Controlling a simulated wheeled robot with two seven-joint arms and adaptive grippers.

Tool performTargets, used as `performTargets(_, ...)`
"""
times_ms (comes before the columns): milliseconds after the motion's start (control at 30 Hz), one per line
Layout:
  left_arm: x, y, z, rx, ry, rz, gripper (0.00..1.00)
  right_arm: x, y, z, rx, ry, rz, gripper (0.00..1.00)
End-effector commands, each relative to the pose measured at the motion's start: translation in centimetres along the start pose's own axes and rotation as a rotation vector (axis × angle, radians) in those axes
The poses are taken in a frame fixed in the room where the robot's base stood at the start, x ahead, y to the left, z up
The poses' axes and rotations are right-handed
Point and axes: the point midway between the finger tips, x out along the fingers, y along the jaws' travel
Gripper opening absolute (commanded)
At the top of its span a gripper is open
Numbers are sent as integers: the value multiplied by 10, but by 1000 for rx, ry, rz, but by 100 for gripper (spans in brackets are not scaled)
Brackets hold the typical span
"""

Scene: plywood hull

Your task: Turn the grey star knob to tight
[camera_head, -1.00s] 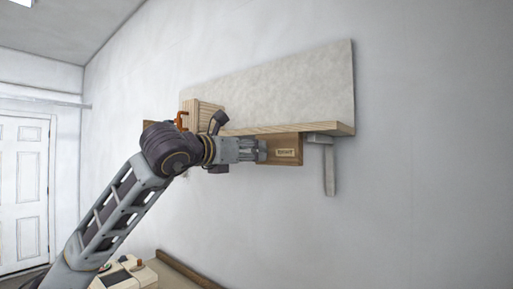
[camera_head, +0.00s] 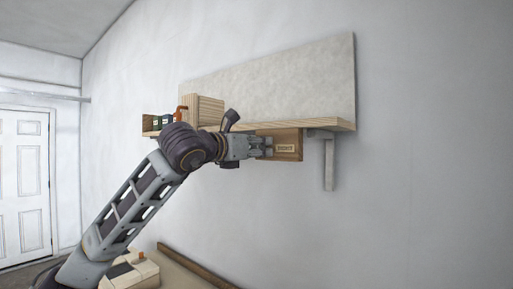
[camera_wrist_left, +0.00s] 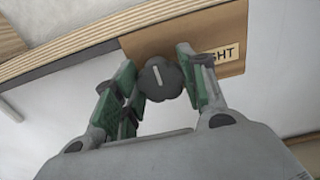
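The grey star knob (camera_wrist_left: 160,78) sits under the shelf at a wooden board (camera_wrist_left: 175,38); a pale line marks its face. In the left wrist view, the fingers of my left gripper (camera_wrist_left: 162,76) stand on both sides of the knob, very close to it; a thin gap seems to show on the right. I read the gripper as open around the knob. A label (camera_wrist_left: 223,56) on the board shows the letters "GHT", the rest hidden by a finger. In the head view my left gripper (camera_head: 264,147) hides the knob and reaches the board (camera_head: 290,137). My right gripper is not in view.
The shelf (camera_head: 335,125) runs above the board, with a bracket (camera_head: 329,165) to the right. A wooden block (camera_head: 207,108) and small coloured items (camera_head: 160,121) stand at the shelf's left. The wall to the right is clear.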

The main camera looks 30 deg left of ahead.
Motion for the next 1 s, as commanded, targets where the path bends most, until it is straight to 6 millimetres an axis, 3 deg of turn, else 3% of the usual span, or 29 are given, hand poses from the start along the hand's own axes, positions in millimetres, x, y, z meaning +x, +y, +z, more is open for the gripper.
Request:
performTargets(467, 0, 0, 0, 92, -1, 1, 18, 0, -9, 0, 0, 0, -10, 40)
performTargets(1000, 0, -2, 1, 478, -2, 1, 18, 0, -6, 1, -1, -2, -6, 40)
